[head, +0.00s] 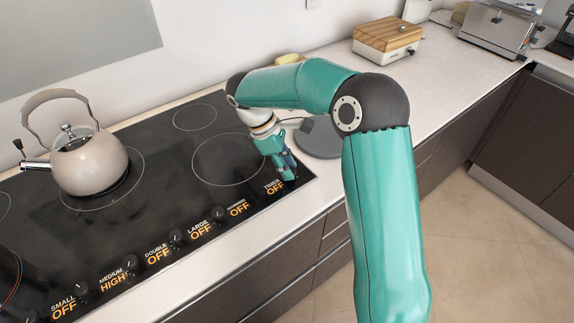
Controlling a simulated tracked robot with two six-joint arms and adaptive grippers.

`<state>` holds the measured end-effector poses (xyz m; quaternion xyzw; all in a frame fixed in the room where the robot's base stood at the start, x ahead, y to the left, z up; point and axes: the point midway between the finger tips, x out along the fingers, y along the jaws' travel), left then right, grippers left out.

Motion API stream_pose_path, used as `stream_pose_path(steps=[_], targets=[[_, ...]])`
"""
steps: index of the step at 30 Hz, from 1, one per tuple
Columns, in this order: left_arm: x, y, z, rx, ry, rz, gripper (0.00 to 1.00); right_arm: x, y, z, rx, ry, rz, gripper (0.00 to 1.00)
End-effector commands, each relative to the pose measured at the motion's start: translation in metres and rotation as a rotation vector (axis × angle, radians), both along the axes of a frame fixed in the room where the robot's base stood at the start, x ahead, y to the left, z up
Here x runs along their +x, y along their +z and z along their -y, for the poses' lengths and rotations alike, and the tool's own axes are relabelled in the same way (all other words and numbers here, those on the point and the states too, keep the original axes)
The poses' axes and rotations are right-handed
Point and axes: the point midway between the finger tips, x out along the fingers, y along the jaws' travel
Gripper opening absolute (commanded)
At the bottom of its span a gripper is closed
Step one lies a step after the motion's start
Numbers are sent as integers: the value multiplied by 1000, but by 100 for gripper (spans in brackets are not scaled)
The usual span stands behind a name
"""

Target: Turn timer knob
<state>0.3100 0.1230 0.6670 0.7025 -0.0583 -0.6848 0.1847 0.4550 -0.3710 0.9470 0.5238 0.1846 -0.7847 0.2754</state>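The black cooktop (157,211) has a row of knobs along its front edge, each with a lit label. The timer label (274,187) at the right end reads OFF. My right gripper (290,176) is at the front right corner of the cooktop, pointing down, just beside this label. It covers the spot where the timer knob would be, so the knob itself is hidden. The fingers are small and I cannot tell whether they are open or touching the knob. My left gripper is not in view.
A beige kettle (88,165) stands on the left burner. A dark grey round object (318,139) lies on the counter right of the cooktop, partly behind my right arm. A wooden-topped box (387,37) and a toaster (497,27) stand farther back.

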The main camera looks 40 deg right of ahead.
Motion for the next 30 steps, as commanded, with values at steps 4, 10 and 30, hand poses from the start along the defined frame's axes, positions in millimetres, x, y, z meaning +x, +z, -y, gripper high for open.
stream_pose_path(steps=[4, 10, 30], targets=[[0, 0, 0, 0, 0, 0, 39, 0, 0, 0, -1, 0, 1, 0], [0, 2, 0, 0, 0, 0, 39, 1, 1, 0, 0, -19, 2, 0], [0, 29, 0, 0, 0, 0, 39, 2, 2, 4, -2, -407, 2, 0]])
